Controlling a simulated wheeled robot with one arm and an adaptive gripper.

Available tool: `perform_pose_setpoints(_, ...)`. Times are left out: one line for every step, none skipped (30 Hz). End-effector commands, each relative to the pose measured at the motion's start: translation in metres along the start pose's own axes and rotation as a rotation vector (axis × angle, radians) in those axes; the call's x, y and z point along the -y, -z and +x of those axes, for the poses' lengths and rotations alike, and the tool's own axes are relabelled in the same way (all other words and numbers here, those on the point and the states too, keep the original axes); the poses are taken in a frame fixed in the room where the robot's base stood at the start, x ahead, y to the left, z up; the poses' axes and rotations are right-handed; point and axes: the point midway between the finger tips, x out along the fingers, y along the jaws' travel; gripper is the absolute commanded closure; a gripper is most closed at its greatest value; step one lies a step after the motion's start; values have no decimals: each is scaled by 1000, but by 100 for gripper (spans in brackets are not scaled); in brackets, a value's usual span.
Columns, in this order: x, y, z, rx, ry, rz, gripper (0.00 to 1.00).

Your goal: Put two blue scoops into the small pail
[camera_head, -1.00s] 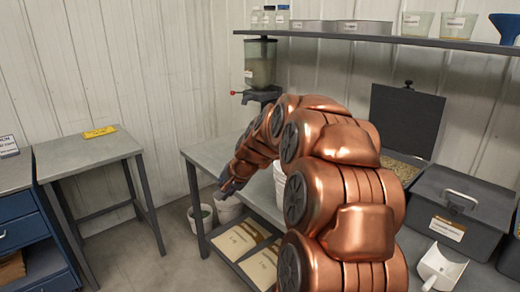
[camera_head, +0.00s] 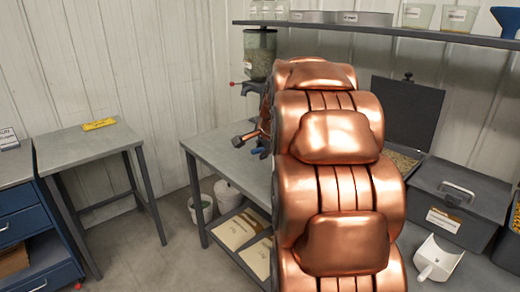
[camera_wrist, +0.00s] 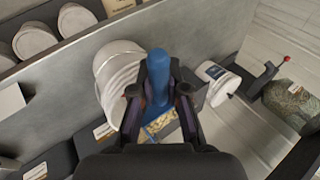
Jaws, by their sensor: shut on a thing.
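My gripper (camera_wrist: 157,95) is shut on the blue handle of a scoop (camera_wrist: 158,65). The handle stands out between the fingers in the wrist view; the scoop's bowl is largely hidden. In the head view a bit of its blue (camera_head: 259,151) shows above the grey table, beside my arm. Pale grain (camera_wrist: 162,124) shows between the fingers; I cannot tell whether it lies in the scoop or in a bin beyond. A white pail (camera_wrist: 112,62) stands left of the gripper, and a smaller-looking labelled white pail (camera_wrist: 218,78) lies to its right in the wrist view.
A seed hopper (camera_head: 260,52) with a red knob stands at the table's far end. White buckets (camera_head: 228,193) stand on the floor beside the table (camera_head: 222,150). A white scoop (camera_head: 437,258) and a lidded dark box (camera_head: 462,195) are at the right. A shelf (camera_head: 380,29) runs above.

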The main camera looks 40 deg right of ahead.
Motion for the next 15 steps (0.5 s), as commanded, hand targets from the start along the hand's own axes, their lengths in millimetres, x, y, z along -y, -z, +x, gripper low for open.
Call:
perform_pose_setpoints(-2, 2, 3, 3, -1, 2, 100)
perform_pose_setpoints(-2, 2, 5, 5, -1, 3, 100)
perform_pose_setpoints(-3, 4, 7, 8, -2, 4, 100)
perform_pose_setpoints(-4, 5, 8, 10, -3, 5, 100)
perform_pose_setpoints(-5, 5, 10, 12, -3, 6, 100)
perform_pose_setpoints(-6, 7, 12, 15, -4, 8, 100)
perform_pose_setpoints(-6, 8, 14, 17, -4, 9, 100)
perform_pose_setpoints(-7, 8, 16, 19, -5, 10, 100)
perform_pose_setpoints(-8, 10, 18, 22, -6, 12, 100)
perform_pose_setpoints(-9, 11, 19, 24, -6, 14, 100)
perform_pose_setpoints(-10, 12, 21, 26, -7, 15, 100)
perform_pose_setpoints(-11, 13, 23, 29, -7, 17, 100)
perform_pose_setpoints(-12, 14, 25, 31, -8, 19, 100)
perform_pose_setpoints(-12, 15, 26, 32, -8, 20, 100)
perform_pose_setpoints(-8, 17, 20, 52, -12, 33, 100)
